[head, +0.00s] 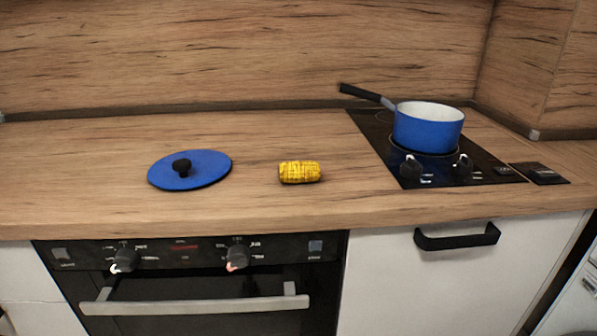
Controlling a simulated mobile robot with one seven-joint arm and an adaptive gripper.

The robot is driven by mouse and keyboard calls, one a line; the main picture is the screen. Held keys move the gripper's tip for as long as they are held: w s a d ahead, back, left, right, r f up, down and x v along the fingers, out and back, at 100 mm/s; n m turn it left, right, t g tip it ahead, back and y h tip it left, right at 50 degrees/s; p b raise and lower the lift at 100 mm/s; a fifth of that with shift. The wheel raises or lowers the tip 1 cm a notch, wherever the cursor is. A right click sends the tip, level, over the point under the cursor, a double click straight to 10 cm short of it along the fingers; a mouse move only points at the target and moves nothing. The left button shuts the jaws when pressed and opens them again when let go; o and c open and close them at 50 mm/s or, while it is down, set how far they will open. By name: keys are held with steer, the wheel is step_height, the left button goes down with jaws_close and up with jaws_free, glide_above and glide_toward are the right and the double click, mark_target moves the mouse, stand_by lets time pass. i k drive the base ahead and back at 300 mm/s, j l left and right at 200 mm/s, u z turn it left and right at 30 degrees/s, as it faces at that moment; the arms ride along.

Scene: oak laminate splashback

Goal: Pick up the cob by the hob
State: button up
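A short yellow corn cob (300,172) lies on its side on the wooden worktop, between a blue lid and the black hob (405,172). It lies to the left of the hob, with bare worktop around it. My gripper does not show in the head view.
The blue lid (207,172) with a black knob lies flat left of the cob. A blue saucepan (428,130) stands on the hob, its dark handle pointing back left. A small dark flat object (541,175) lies right of the hob. The oak splashback (240,50) rises behind the worktop (100,150). An oven handle (195,304) and a black drawer handle (457,240) stick out below.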

mark_target(300, 172)
steer(key=j+z, duration=0.1)
steer(key=z, duration=1.45)
steer(key=k+j, duration=0.2)
steer(key=j, duration=0.2)
steer(key=k+j+z, duration=0.1)
steer(key=j, duration=0.35)
steer(key=k+j, duration=0.35)
steer(key=k+j+z, duration=0.1)
steer(key=k+j, duration=0.15)
steer(key=j, duration=0.15)
